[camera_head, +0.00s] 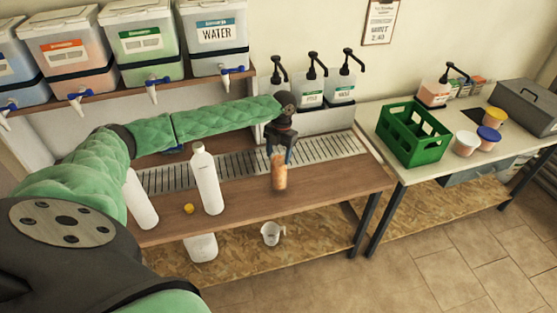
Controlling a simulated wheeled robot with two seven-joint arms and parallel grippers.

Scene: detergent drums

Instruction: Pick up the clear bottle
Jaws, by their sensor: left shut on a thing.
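A small orange-tinted, see-through bottle (279,178) is upright at the front of the wooden counter, right of the middle. My left arm reaches across from the left, and my left gripper (279,157) points down over the bottle. Its fingers are shut on the bottle's upper part, which they partly hide. I cannot tell whether the bottle's base touches the counter. My right gripper is not in view.
A tall white bottle (207,182), another white bottle (141,203) and a yellow cap (189,209) are on the counter (330,183). Drums with taps, including one labelled WATER (216,45), line the shelf. A green crate (414,135) stands on the right table.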

